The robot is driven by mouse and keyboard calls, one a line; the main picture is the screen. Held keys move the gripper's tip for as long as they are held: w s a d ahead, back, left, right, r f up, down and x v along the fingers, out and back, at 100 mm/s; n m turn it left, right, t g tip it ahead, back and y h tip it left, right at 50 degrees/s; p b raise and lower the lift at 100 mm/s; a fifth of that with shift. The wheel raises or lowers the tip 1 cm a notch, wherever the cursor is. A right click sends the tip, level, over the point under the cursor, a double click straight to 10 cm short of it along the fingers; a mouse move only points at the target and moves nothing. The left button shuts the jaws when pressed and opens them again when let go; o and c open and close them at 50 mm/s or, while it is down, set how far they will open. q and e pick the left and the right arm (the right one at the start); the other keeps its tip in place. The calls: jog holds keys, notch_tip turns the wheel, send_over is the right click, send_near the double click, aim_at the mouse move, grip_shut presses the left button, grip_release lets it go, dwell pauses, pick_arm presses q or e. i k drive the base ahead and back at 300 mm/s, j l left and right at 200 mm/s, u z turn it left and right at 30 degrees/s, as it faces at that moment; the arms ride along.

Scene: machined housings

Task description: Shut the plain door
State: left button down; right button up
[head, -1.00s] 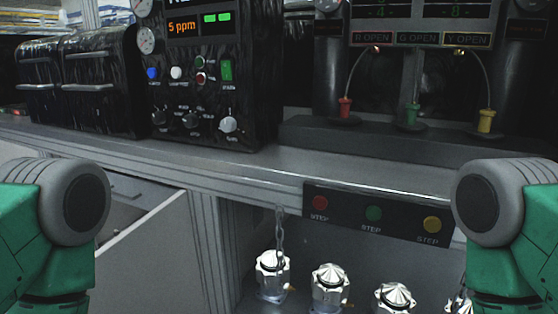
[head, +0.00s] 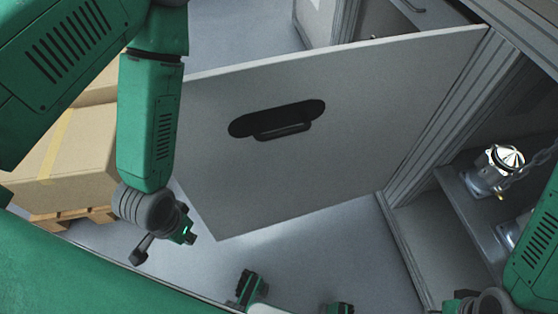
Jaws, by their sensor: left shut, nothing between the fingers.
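The plain door (head: 330,130) is a flat light-grey panel. It stands open, swung out from the cabinet, with its hinged edge at the right by the ribbed post. A black recessed handle (head: 278,119) is on the face toward me. My left gripper (head: 138,257) hangs over the floor to the left of the door's lower left corner. It is shut and empty, apart from the door. My right arm (head: 535,255) shows at the lower right edge. Its wrist is cut off by the frame, and its finger state is unclear.
Cardboard boxes (head: 75,150) on a wooden pallet (head: 75,217) stand at the left behind my left arm. The open cabinet at the right holds a silver-topped housing (head: 498,165) on a shelf. Grey floor (head: 300,255) is clear below the door.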

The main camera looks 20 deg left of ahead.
aim_at(260, 144)
jog(key=l+u, duration=1.15)
